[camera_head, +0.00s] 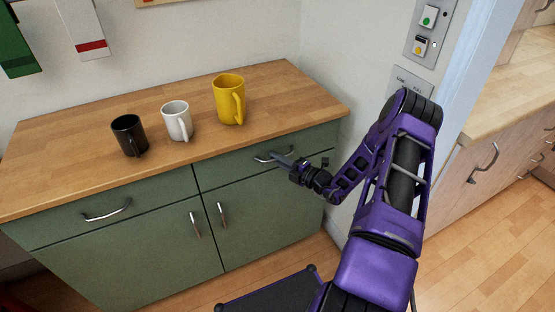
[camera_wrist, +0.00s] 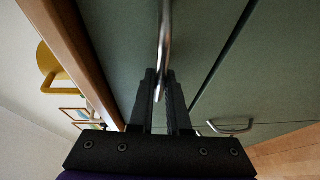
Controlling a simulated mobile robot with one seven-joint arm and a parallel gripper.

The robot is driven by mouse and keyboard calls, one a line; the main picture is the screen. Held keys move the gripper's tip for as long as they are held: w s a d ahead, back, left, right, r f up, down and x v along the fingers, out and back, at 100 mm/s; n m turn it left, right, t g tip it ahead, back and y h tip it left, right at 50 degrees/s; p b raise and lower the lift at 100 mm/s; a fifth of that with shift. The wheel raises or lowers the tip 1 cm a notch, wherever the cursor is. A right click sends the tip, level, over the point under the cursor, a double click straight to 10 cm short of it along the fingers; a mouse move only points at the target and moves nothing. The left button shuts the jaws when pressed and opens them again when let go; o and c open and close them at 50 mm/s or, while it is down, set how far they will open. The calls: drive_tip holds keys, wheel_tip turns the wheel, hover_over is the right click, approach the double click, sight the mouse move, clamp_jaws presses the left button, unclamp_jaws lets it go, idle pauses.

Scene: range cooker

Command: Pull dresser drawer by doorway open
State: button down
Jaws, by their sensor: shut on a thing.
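The green dresser (camera_head: 130,235) with a wooden top stands against the wall. Its right drawer (camera_head: 235,170), on the doorway side, looks closed, its front flush with the rest. My gripper (camera_head: 283,160) is at that drawer's curved metal handle (camera_head: 262,157). In the wrist view, the two dark fingers of my gripper (camera_wrist: 161,85) stand on either side of the handle (camera_wrist: 166,40), shut on it. The drawer front (camera_wrist: 205,35) fills the upper middle of that view. The fingertips are small in the head view.
A black mug (camera_head: 128,135), a white mug (camera_head: 176,122) and a yellow mug (camera_head: 226,98) stand on the dresser top. Cupboard doors with upright handles (camera_head: 222,214) are below. A doorway frame (camera_head: 480,75) is at right, with wooden floor (camera_head: 490,245) in front.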

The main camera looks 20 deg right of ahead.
drive_tip(key=shift+s, duration=0.1)
drive_tip(key=s+d+p, duration=0.1)
drive_tip(key=s+p, duration=0.3)
drive_tip(key=s, duration=2.9)
drive_tip(key=shift+d, duration=0.1)
drive_tip(key=c, duration=0.9)
unclamp_jaws()
drive_tip(key=shift+s, duration=0.15)
drive_tip(key=b+v, duration=0.1)
drive_tip(key=v, duration=1.6)
drive_tip(key=shift+s, duration=0.15)
